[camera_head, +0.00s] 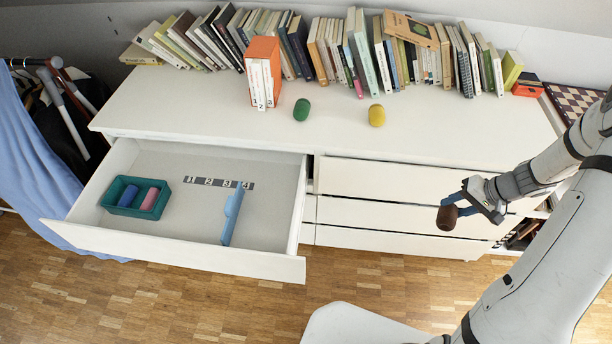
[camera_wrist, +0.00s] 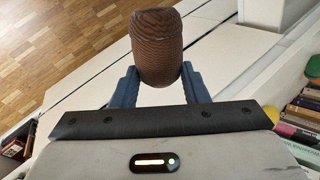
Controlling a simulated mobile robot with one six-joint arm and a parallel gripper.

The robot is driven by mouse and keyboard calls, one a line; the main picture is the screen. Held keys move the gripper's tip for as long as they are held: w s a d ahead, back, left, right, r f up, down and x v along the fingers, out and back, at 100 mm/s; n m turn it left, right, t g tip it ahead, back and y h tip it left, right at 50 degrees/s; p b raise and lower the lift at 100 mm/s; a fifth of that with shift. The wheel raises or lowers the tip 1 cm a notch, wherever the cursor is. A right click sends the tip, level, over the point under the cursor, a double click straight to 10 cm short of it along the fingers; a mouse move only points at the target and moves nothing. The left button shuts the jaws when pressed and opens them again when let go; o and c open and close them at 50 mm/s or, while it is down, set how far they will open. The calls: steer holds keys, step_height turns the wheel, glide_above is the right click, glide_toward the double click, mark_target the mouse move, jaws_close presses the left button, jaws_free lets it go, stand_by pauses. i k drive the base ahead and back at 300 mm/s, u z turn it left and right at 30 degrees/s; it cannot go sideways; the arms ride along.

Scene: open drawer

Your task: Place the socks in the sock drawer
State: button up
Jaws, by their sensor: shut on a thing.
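My gripper (camera_head: 459,203) is shut on a brown rolled sock (camera_head: 447,217), held in front of the closed drawers at the right. The brown sock (camera_wrist: 156,48) also shows between the blue fingers in the wrist view. The open drawer (camera_head: 170,247) is at the left. In it, a teal bin (camera_head: 112,208) holds a blue sock roll (camera_head: 128,195) and a pink sock roll (camera_head: 150,199). A green sock roll (camera_head: 301,109) and a yellow sock roll (camera_head: 377,115) lie on the dresser top (camera_head: 200,110).
A light-blue divider (camera_head: 231,214) stands in the open drawer by a strip numbered 1 to 4 (camera_head: 219,183). Books line the back of the dresser, with an orange-and-white book holder (camera_head: 263,72) in front.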

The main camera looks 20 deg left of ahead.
mark_target(190, 212)
steer(key=u, duration=0.85)
steer(key=i, duration=0.1)
steer(key=z, duration=2.6)
steer(key=k, duration=2.05)
steer(key=u, duration=1.75)
steer(key=i, duration=1)
steer(key=u, duration=0.05)
